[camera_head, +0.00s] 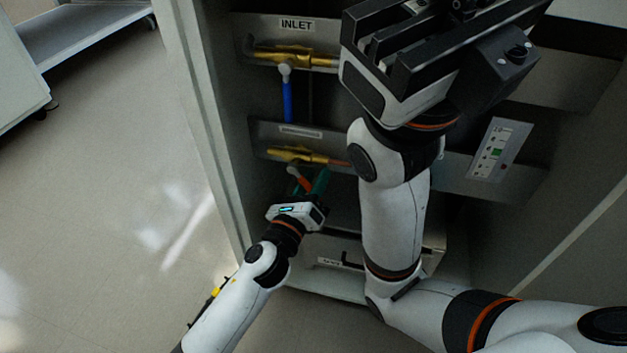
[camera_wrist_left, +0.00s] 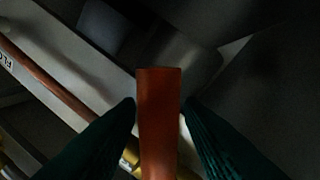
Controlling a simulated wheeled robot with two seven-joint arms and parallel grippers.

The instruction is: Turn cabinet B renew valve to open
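A valve with a yellow body (camera_head: 297,155) and an orange lever handle (camera_head: 304,183) sits on the middle shelf panel inside the cabinet. The panel's label is too small to read in the head view. My left gripper (camera_head: 308,184) is at this handle, one teal finger on each side. In the left wrist view the orange handle (camera_wrist_left: 159,115) stands between the two fingertips, which lie close against its sides. My right gripper (camera_head: 445,50) is large in the upper right foreground; its fingertips cannot be made out and it hides part of the cabinet.
Above is a panel labelled INLET (camera_head: 296,24), with a yellow valve and a blue handle (camera_head: 287,100) hanging down. A sign plate (camera_head: 494,150) with a green mark is on the right. A lower drawer-like panel (camera_head: 345,262) is below. Open floor (camera_head: 110,200) lies left.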

